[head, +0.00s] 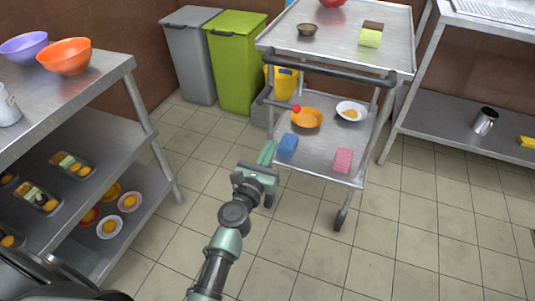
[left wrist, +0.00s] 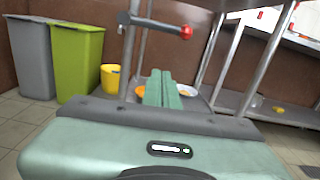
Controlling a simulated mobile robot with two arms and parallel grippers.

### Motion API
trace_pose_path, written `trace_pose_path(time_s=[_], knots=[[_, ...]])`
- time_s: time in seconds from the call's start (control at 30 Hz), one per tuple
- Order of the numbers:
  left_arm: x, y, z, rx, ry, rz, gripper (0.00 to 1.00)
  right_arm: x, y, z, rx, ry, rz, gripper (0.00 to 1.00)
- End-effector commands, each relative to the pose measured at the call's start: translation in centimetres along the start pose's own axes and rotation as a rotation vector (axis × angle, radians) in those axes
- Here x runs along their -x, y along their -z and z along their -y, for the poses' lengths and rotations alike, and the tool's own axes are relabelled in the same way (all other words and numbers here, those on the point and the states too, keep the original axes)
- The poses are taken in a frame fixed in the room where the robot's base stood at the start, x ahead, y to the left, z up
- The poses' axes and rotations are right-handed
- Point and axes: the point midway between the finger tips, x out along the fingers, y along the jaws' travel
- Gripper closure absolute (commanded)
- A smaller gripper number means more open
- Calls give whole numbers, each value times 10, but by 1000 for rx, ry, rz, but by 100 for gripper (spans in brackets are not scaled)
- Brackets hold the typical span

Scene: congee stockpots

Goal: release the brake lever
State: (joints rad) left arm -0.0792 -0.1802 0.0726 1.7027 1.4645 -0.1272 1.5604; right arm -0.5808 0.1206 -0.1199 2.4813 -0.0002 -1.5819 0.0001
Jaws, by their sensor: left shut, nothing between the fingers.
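The brake lever (head: 280,103) is a short grey bar with a red ball knob (head: 296,108) at its end, on the left side of the metal cart (head: 340,55). In the left wrist view the lever (left wrist: 155,24) sticks out to the right from the cart's post, with its red knob (left wrist: 186,32) at the right end. My left gripper (head: 269,147) is shut and empty, in front of the cart and below the lever in the picture. Its green fingers (left wrist: 162,88) point toward the cart, apart from the knob. My right gripper is not in view.
The cart's lower shelf holds a blue sponge (head: 288,145), a pink sponge (head: 343,161), an orange bowl (head: 306,118) and a white plate (head: 351,112). A green bin (head: 233,65), a grey bin (head: 190,60) and a yellow bucket (head: 285,85) stand behind. Tiled floor is clear at front right.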

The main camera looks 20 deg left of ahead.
Motion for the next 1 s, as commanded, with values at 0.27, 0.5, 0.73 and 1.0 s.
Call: trace_pose_path(time_s=[0.27, 0.5, 0.73, 1.0], knots=[[20, 0, 0, 0, 0, 0, 100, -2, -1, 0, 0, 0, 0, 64], [19, 0, 0, 0, 0, 0, 100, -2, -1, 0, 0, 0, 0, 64], [19, 0, 0, -3, 1, 0, 100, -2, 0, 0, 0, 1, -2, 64], [69, -2, 66, -762, 366, 27, 100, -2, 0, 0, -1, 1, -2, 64]])
